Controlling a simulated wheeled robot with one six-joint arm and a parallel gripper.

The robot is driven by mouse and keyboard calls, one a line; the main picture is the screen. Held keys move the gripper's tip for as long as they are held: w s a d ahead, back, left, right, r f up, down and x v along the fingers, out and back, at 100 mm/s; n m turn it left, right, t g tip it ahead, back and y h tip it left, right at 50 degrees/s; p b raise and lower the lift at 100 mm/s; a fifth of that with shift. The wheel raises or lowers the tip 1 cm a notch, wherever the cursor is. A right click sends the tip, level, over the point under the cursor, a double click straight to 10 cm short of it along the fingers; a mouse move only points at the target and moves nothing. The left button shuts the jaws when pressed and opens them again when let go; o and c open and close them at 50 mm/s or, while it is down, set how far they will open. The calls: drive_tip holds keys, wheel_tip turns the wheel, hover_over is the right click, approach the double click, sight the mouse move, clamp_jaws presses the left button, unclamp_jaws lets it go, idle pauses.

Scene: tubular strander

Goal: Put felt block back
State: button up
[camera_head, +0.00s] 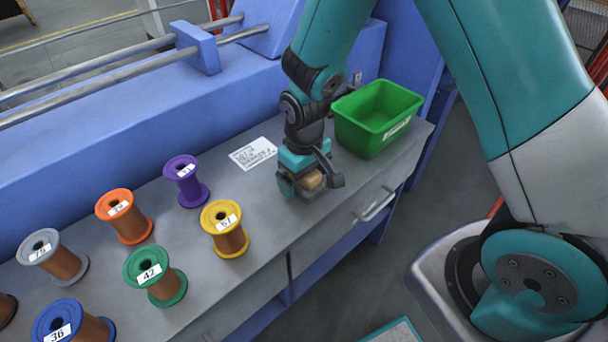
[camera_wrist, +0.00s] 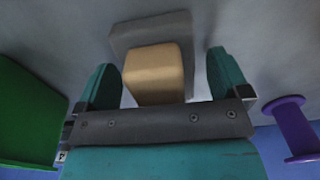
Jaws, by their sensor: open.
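The felt block (camera_wrist: 155,73), a tan block, sits between the two teal fingers of my gripper (camera_wrist: 161,80) in the wrist view. My gripper is open, with a gap at the block's right side and the left finger very close to its left side. A grey flat-sided piece (camera_wrist: 150,30) lies just beyond the block; I cannot tell how the two are joined. In the head view my gripper (camera_head: 304,182) is low over the grey bench top, and the felt block (camera_head: 311,179) shows partly between its fingers.
A green bin (camera_head: 375,125) stands just behind and right of my gripper. A white printed card (camera_head: 253,153) lies to the left. Several numbered spools, including a purple one (camera_head: 186,178) and a yellow one (camera_head: 226,231), stand further left. The bench's front edge is close.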

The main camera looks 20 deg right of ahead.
wheel_tip(320, 180, up, 12)
drive_tip(key=shift+f+p, duration=0.1)
drive_tip(key=shift+p, duration=0.9)
drive_tip(key=s+a+r+n+y, duration=0.1)
drive_tip(key=s+a+r+y, duration=0.1)
drive_tip(key=s+r, duration=0.4)
drive_tip(key=s+a+r+n+y, duration=0.2)
drive_tip(key=s+r, duration=0.5)
drive_tip(key=s, duration=0.5)
drive_tip(key=shift+s+a+r, duration=0.15)
drive_tip(key=shift+a+r, duration=0.05)
drive_tip(key=shift+a, duration=0.2)
